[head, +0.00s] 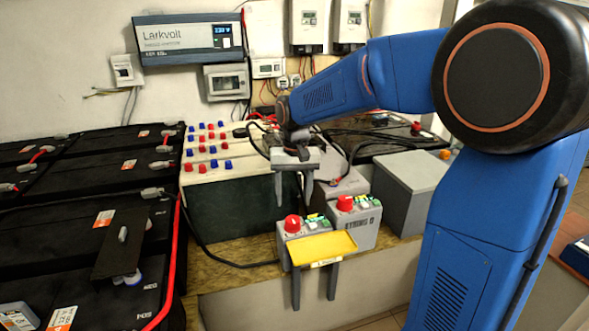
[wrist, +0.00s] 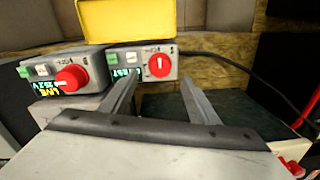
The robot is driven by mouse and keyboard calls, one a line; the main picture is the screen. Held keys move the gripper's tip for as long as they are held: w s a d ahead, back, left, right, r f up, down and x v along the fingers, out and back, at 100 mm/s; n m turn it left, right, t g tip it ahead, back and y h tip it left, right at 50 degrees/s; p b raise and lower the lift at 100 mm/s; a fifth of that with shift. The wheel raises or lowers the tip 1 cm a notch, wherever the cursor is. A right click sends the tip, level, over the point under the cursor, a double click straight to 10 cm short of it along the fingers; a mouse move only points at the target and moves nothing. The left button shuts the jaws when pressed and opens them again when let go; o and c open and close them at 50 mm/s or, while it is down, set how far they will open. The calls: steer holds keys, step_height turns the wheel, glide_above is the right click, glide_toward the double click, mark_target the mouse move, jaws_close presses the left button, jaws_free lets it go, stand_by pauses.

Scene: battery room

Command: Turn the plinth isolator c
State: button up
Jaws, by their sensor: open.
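A yellow plate (head: 323,248) on two grey legs stands close in front of the boxes. A plain grey box (head: 408,185) is at the right. A battery with red and blue caps (head: 235,165) is behind left. Black batteries (head: 75,235) fill the left; a black cable crosses the ledge.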

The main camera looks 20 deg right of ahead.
step_height(320, 180, up, 10)
steer(key=shift+d, duration=0.15)
stand_by(0.4)
steer(key=s+d+f+t, duration=0.1)
steer(key=s+d+f, duration=0.1)
steer(key=s, duration=0.7)
steer(key=s+d+f+n+t, duration=0.1)
steer(key=s+f, duration=0.3)
steer(key=s, duration=0.6)
steer(key=s+d+f+n+t, duration=0.1)
steer(key=s+d+f+t, duration=0.1)
steer(key=s, duration=0.7)
steer(key=shift+s+d+f+t, duration=0.4)
steer(key=shift+d+f, duration=0.2)
steer(key=shift+d, duration=0.5)
steer(key=shift+c, duration=0.6)
